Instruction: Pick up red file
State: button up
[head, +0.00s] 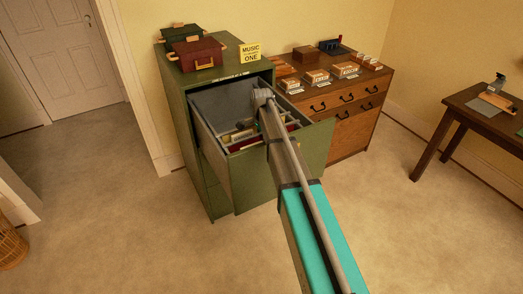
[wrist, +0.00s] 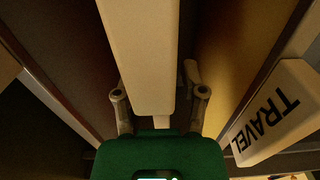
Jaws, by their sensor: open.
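A dark red file (head: 245,143) shows as a thin strip near the front of the open drawer in the head view, partly hidden by my arm. My gripper (wrist: 159,98) is open in the wrist view, its fingers on either side of a long cream strip (wrist: 140,50). I cannot tell whether the fingers touch this strip or whether it belongs to the red file. In the head view my gripper is down at the drawer, and its fingertips are hidden. A cream tab reading TRAVEL (wrist: 268,112) lies to the right of the fingers.
The green cabinet (head: 190,120) has its top drawer (head: 222,165) pulled out. A wooden chest (head: 345,130) with small boxes stands close right. The carpet in front is clear.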

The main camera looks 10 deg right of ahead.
grip_shut()
jog(key=shift+r, duration=0.2)
dwell(0.4)
notch_tip(320, 180, up, 28)
jog(key=p, duration=2.8)
jog(key=shift+f, duration=0.2)
jog(key=shift+r, duration=0.1)
